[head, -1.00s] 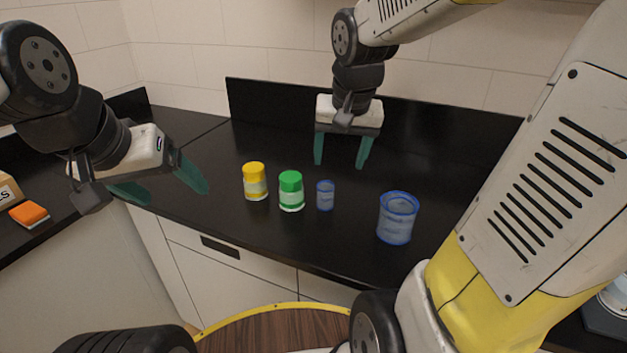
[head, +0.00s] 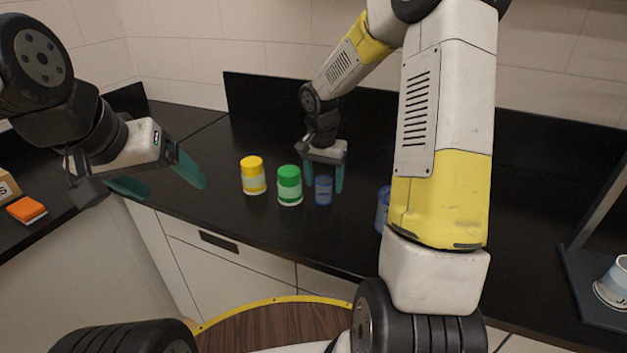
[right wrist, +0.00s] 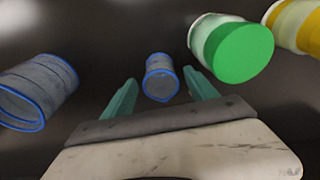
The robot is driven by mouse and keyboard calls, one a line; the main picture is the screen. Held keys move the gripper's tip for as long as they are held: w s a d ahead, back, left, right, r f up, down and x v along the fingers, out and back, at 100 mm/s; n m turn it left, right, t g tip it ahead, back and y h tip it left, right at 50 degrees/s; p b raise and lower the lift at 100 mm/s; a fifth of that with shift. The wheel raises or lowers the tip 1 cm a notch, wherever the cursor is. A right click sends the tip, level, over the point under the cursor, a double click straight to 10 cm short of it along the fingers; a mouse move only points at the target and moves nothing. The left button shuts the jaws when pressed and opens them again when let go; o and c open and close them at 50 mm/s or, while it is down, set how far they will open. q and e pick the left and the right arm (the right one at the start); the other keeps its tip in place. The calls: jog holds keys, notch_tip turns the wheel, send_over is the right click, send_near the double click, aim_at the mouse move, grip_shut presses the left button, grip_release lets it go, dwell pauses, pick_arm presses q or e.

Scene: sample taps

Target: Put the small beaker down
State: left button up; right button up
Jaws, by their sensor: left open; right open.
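The small beaker (head: 323,191) is clear with a blue rim and stands upright on the black counter (head: 270,235), just right of the green-lidded jar. It also shows in the right wrist view (right wrist: 160,79), ahead of and between the fingertips. My right gripper (head: 323,181) is open, with its teal fingers pointing down around or just behind the small beaker; I cannot tell how deep they reach. In the right wrist view the fingers (right wrist: 162,92) show no contact with it. My left gripper (head: 160,178) is open and empty at the left, over the counter's front edge.
A green-lidded jar (head: 289,186) and a yellow-lidded jar (head: 253,175) stand left of the small beaker. A larger blue-rimmed beaker (head: 382,211) stands right, partly hidden by my right arm. An orange block (head: 27,210) lies far left. A white cup (head: 613,284) is far right.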

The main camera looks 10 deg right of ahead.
aim_at(324, 189)
jog(key=f, duration=0.3)
jog(key=shift+w+d+f, duration=0.1)
jog(key=shift+w+f, duration=0.15)
grip_shut()
jog(key=shift+r, duration=0.1)
